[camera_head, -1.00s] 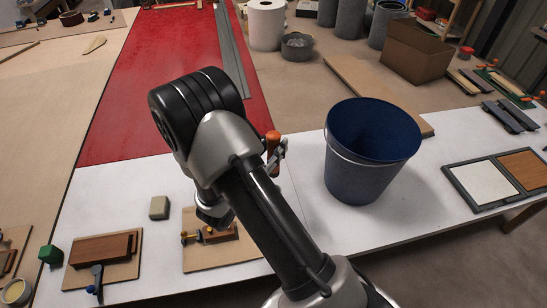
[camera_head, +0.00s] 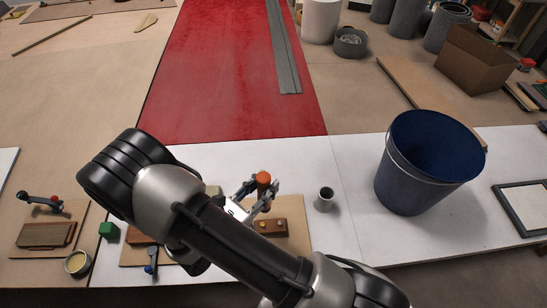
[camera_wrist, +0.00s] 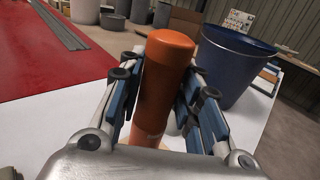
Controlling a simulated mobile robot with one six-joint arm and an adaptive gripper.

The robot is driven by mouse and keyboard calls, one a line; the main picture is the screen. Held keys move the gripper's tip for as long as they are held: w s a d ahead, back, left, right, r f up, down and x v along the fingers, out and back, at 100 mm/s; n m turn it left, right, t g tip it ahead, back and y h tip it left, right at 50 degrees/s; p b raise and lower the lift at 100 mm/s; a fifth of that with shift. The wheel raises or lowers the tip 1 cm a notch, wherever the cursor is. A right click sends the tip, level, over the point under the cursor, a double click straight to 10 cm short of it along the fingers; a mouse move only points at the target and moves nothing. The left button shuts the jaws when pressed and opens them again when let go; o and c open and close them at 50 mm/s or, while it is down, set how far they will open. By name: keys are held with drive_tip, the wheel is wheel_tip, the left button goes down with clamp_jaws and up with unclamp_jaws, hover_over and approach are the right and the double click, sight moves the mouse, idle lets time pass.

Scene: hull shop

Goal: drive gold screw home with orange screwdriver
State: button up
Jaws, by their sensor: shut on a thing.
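The orange screwdriver (camera_head: 263,178) is held upright in my gripper (camera_head: 257,194), its handle between the fingers. In the wrist view the orange handle (camera_wrist: 165,75) stands between the blue-padded fingers of my gripper (camera_wrist: 162,105), which are shut on it. The screwdriver's lower end is hidden in both views. A small gold screw (camera_head: 262,224) shows on a brown wooden block (camera_head: 293,228), just below the gripper in the head view. Whether the tip touches the screw cannot be seen.
A dark blue bucket (camera_head: 395,180) stands to the right, with a small grey cup (camera_head: 324,202) between it and the block. The white table right of the grey cup is partly clear.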

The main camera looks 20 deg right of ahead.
drive_tip(key=shift+s+a+f, duration=0.1)
drive_tip(key=shift+s+a, duration=0.05)
drive_tip(key=shift+a, duration=0.3)
drive_tip(key=shift+s+a+f, duration=0.1)
drive_tip(key=shift+a, duration=0.3)
drive_tip(key=shift+s+d+f+b, duration=0.15)
drive_tip(key=shift+f+b, duration=0.4)
drive_tip(key=shift+f, duration=0.2)
drive_tip(key=shift+f+b, duration=1.7)
drive_tip(key=shift+f, duration=0.65)
drive_tip(key=shift+f+b, duration=0.95)
drive_tip(key=shift+f, duration=0.05)
idle(1.5)
drive_tip(key=shift+r, duration=0.15)
drive_tip(key=shift+r+p, duration=2.6)
drive_tip(key=shift+r, duration=0.8)
